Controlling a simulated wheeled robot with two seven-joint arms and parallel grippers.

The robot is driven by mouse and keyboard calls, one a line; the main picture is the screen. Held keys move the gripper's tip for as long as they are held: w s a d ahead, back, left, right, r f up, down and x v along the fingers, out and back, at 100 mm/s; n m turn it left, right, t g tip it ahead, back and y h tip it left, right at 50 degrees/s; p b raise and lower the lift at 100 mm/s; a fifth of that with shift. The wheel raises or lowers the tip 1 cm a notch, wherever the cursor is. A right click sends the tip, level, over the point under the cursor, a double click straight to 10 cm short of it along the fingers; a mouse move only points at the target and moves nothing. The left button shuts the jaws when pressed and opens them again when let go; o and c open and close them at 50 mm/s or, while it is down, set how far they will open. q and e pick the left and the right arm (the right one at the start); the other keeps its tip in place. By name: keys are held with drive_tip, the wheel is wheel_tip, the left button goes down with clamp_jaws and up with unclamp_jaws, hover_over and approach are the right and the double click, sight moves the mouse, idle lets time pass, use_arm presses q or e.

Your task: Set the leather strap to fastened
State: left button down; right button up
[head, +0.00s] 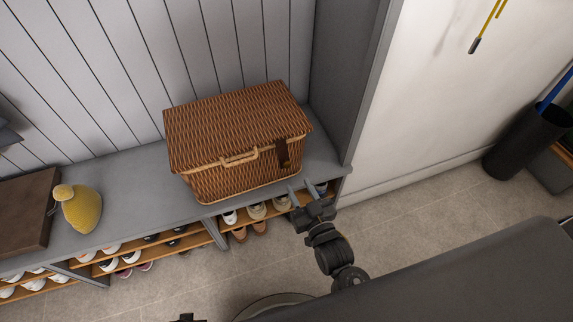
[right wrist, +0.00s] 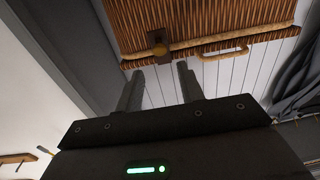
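A brown wicker basket (head: 235,130) with a shut lid stands on the grey bench. Its dark leather strap (head: 282,153) lies over the front right, beside the pale handle (head: 240,158). In the right wrist view the strap (right wrist: 161,55) shows with a brass-coloured piece by the lid edge. I cannot tell whether it is fastened. My right gripper (head: 300,191) is open and empty, in front of and below the strap. Its fingers (right wrist: 158,72) are apart and do not touch the basket. A dark part at the bottom edge may be my left gripper (head: 187,318); its fingers are hidden.
A yellow knitted hat-like item (head: 80,210) and a brown box (head: 24,222) sit on the bench at left. Shoes (head: 257,211) fill the shelf below. A grey side panel (head: 348,75) rises right of the basket. The floor in front is clear.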

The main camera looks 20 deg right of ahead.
sight(288, 166)
drive_tip(key=w, duration=0.6)
drive_tip(key=w+a, duration=0.1)
drive_tip(key=w, duration=0.2)
drive_tip(key=shift+w, duration=0.35)
clamp_jaws()
